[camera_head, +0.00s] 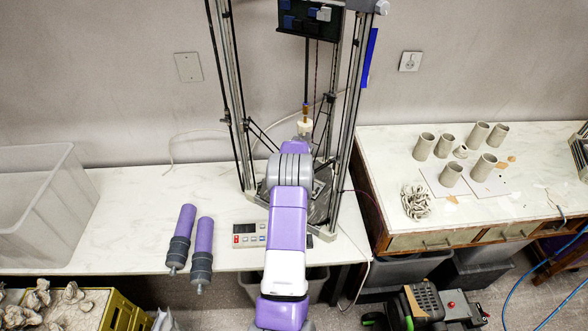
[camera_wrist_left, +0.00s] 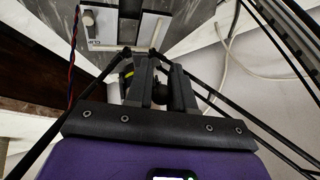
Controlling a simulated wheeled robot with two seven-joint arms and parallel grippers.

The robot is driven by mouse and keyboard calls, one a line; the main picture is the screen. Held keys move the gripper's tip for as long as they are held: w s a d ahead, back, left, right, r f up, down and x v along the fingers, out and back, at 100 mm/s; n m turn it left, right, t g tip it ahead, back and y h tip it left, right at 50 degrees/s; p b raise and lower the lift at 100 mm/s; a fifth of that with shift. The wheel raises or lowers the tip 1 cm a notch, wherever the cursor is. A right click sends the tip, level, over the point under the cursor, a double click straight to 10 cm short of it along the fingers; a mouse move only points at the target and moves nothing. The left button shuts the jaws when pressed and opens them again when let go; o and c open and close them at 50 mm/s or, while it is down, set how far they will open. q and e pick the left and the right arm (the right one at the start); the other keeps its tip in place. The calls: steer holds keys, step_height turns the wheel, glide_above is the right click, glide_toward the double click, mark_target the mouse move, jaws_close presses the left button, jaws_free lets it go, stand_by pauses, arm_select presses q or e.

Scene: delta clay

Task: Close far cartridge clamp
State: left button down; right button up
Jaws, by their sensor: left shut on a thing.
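My left arm reaches from the bottom middle of the head view into the tall delta printer frame (camera_head: 240,120). In the left wrist view my left gripper (camera_wrist_left: 160,78) shows two dark fingers close together, shut on a small dark part (camera_wrist_left: 160,95), partly hidden between them. I take this part for the clamp, but its shape and position are unclear. In the head view the arm hides the fingertips and what they hold. A whitish and orange printer part (camera_head: 305,124) shows just beyond the hand. My right gripper is not in view.
Two purple and grey cartridges (camera_head: 186,226) (camera_head: 203,245) lie on the white table left of the arm. A control box (camera_head: 249,234) sits beside the arm. Printer rods and posts stand close around the hand. A clear bin (camera_head: 45,200) is at left; clay cups (camera_head: 451,174) stand at right.

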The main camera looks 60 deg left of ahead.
arm_select(q)
steer(key=c, duration=1.3)
jaws_free()
steer(key=shift+w+r, duration=0.3)
steer(key=shift+r, duration=0.1)
steer(key=shift+o, duration=0.2)
steer(key=shift+s+f, duration=0.15)
steer(key=w+v, duration=0.1)
steer(key=v, duration=0.6)
steer(key=shift+s+d+r, duration=0.25)
steer(key=shift+s+r, duration=0.05)
steer(key=shift+s, duration=0.25)
